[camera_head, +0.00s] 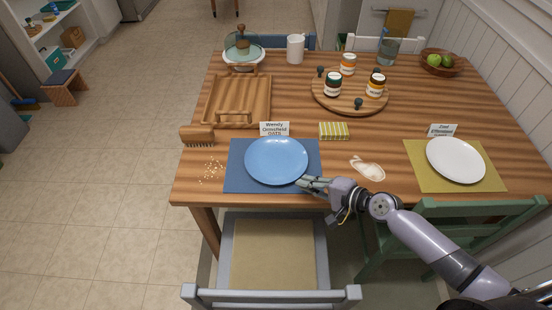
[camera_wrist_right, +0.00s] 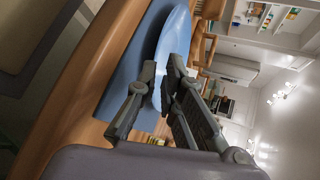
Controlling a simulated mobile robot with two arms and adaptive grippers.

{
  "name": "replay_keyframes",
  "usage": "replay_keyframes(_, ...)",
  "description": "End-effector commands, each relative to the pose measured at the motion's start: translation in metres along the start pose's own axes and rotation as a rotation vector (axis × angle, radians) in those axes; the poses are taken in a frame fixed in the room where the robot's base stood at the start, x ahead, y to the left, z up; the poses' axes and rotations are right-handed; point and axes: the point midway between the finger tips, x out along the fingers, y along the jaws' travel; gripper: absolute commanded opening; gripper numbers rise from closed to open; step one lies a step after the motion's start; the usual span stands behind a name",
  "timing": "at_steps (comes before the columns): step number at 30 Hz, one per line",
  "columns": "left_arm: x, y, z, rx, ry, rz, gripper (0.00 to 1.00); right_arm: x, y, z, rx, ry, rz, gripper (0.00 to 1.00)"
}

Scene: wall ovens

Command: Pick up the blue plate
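The blue plate (camera_head: 276,161) lies on a dark blue placemat (camera_head: 234,181) at the table's front edge. My right gripper (camera_head: 305,182) is at the plate's near right rim, with its fingertips reaching the rim. In the right wrist view the plate (camera_wrist_right: 176,34) extends away beyond the fingers, and its rim shows between the two fingertips (camera_wrist_right: 161,72). The fingers are close together there. I cannot tell whether both press on the rim. The plate looks flat on the mat. My left gripper is not in view.
A name card (camera_head: 274,128) stands behind the plate. A brush (camera_head: 198,136), a sponge (camera_head: 334,130) and a pale spill (camera_head: 368,168) are nearby. A white plate (camera_head: 456,160) lies on a yellow mat to the right. A grey chair (camera_head: 272,291) stands in front.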

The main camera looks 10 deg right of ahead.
Motion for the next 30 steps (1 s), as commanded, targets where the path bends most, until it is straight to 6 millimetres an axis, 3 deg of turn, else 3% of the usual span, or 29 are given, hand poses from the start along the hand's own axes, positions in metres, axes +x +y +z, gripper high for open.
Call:
replay_keyframes(5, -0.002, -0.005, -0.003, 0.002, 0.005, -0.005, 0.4, 0.011, -0.001, 0.001, 0.0, -0.001, 0.0, 0.08)
replay_keyframes(15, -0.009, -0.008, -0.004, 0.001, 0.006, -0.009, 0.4, 0.056, 0.001, 0.006, 0.0, 0.0, -0.001, 0.08)
replay_keyframes(23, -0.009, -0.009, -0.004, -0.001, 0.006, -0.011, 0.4, 0.06, 0.002, 0.006, -0.001, 0.0, 0.0, 0.08)
replay_keyframes(30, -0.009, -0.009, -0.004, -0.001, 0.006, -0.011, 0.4, 0.059, 0.002, 0.006, 0.0, 0.0, 0.0, 0.0)
